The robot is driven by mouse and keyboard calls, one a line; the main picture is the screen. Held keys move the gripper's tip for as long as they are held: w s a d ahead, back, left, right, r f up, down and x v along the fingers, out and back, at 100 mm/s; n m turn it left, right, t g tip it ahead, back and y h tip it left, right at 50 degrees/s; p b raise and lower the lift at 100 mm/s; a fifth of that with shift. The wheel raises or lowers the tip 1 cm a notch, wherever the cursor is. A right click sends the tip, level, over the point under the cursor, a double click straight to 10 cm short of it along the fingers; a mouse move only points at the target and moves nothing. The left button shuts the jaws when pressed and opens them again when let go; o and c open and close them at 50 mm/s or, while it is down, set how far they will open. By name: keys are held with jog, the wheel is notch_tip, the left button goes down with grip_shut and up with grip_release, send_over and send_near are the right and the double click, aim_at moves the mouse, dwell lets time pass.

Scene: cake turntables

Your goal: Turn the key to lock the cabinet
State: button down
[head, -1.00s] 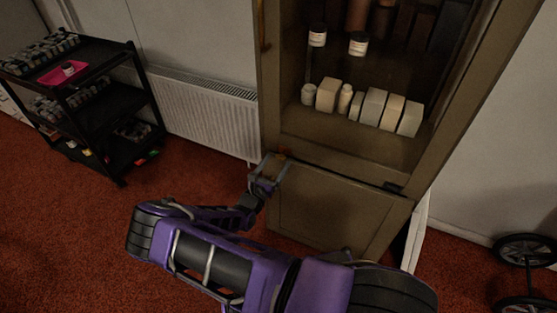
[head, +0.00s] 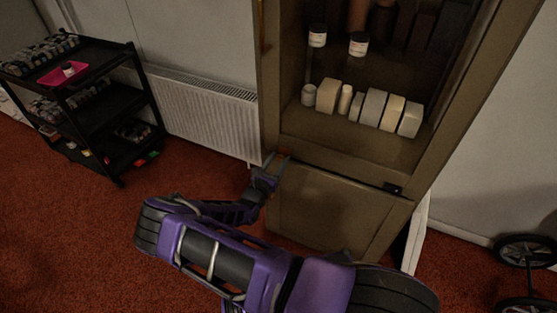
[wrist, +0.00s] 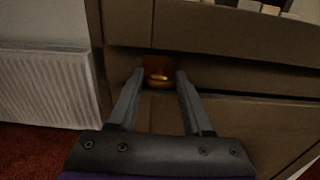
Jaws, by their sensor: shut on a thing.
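The brown wooden cabinet (head: 440,125) stands at the right of centre in the head view, with an open-fronted upper part. Its lower door (head: 325,210) looks closed. A small golden key (wrist: 158,77) shows at the upper left of the lower door in the wrist view, in front of a reddish-brown patch. My gripper (head: 273,165) is at that corner of the cabinet. In the wrist view my gripper (wrist: 160,75) has its fingertips on both sides of the key and is shut on it. The keyhole and the key's shaft are hidden.
Boxes and jars (head: 373,105) stand on the cabinet's open shelf. A radiator (head: 210,115) is on the wall to the left. A black cart (head: 105,115) with a pink tray (head: 66,73) stands further left. Red carpet is clear at lower left.

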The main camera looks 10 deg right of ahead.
jog(key=shift+n, duration=0.3)
jog(key=n, duration=0.4)
jog(key=shift+f+b, duration=0.15)
jog(key=shift+b, duration=0.25)
jog(key=shift+w+a+f+n+b, duration=0.1)
jog(key=shift+n+b, duration=0.5)
jog(key=shift+n, duration=2.7)
jog(key=shift+a+f+n+b, duration=0.1)
jog(key=shift+n+b, duration=0.45)
jog(key=shift+n, duration=2.75)
jog(key=shift+c, duration=1.6)
grip_release()
jog(key=shift+r, duration=0.1)
